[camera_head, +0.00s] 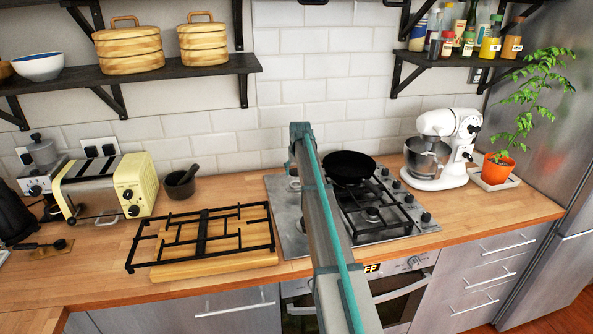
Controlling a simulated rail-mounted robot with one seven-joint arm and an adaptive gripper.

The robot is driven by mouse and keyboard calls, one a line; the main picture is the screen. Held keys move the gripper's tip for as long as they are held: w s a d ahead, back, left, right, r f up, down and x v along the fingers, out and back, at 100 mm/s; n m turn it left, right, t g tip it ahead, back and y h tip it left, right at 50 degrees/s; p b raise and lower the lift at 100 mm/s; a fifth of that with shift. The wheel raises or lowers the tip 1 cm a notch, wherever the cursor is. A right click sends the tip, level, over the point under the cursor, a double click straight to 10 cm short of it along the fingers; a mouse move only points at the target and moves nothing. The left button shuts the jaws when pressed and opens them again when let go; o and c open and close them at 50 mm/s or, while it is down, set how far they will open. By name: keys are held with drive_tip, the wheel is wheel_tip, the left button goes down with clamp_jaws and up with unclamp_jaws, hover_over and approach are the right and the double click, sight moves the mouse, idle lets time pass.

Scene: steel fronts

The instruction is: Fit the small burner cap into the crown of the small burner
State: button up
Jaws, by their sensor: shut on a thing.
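The steel hob (287,232) is set in the wooden worktop, and my arm crosses in front of it. Its left half has no grate on it. A round, light burner part (294,184) shows at the back left, partly covered by my arm. I cannot tell whether it is the small burner or whether its crown is bare. Another burner (372,213) sits under the right grate. I cannot make out the small burner cap. My gripper is hidden behind my arm, so its fingers and anything in them do not show.
A black grate (203,222) lies on a wooden board (215,264) left of the hob. A black pan (349,167) sits on the hob's right grate (390,222). Shelves overhang the wall.

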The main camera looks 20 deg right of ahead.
drive_tip(key=shift+f, duration=0.1)
drive_tip(key=shift+f+b, duration=0.8)
drive_tip(key=shift+f, duration=1.2)
drive_tip(key=shift+f+b, duration=0.3)
drive_tip(key=shift+f, duration=0.5)
drive_tip(key=o, duration=1.2)
drive_tip(key=shift+o, duration=0.2)
